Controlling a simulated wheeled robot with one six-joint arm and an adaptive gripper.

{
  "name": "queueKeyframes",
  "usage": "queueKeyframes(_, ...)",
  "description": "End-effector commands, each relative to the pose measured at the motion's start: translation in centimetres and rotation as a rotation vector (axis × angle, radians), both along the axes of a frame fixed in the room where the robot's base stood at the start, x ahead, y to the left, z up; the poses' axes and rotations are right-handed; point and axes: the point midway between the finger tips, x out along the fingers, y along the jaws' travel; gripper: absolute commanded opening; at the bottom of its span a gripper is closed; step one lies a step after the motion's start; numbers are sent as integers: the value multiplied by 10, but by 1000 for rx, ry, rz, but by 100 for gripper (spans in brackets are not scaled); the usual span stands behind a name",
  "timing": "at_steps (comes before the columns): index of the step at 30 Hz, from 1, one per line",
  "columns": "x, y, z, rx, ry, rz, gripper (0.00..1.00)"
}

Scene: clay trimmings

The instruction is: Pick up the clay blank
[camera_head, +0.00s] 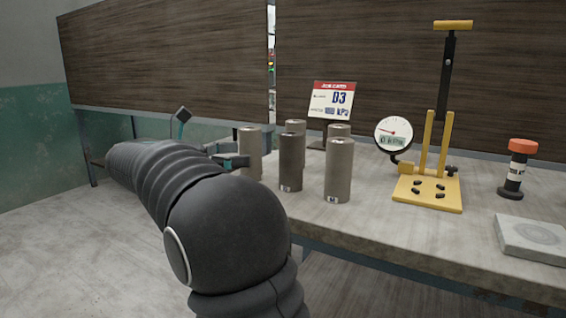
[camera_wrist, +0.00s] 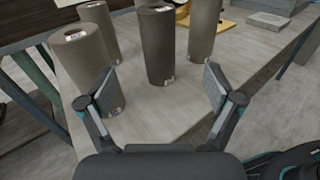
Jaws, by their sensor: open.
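Several upright clay-coloured cylinders stand grouped on the table. In the head view, these include a left one (camera_head: 250,150), a darker front one (camera_head: 290,165) and a front right one (camera_head: 339,172). I cannot tell which is the clay blank. My gripper (camera_head: 235,161) is at the left cylinder, partly hidden behind my arm. In the wrist view, my gripper (camera_wrist: 160,90) is open and empty, fingers spread wide. A middle cylinder (camera_wrist: 157,45) stands just beyond the gap. A left cylinder (camera_wrist: 82,55) is partly covered by the left finger; a right cylinder (camera_wrist: 205,28) stands farther back.
The grey table (camera_head: 380,222) also holds a job card (camera_head: 332,100), a dial gauge (camera_head: 393,133), a yellow-based press (camera_head: 428,190), an orange-topped tool (camera_head: 516,168) and a grey slab (camera_head: 532,238). Dark wooden panels (camera_head: 170,60) stand behind.

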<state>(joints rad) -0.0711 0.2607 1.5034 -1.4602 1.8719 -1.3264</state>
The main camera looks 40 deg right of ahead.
Motion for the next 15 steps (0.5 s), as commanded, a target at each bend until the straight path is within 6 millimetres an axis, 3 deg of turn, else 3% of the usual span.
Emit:
queueKeyframes(5, 6, -4, 6, -39, 39, -19, 91)
queueKeyframes(15, -10, -59, 6, -39, 40, -21, 91)
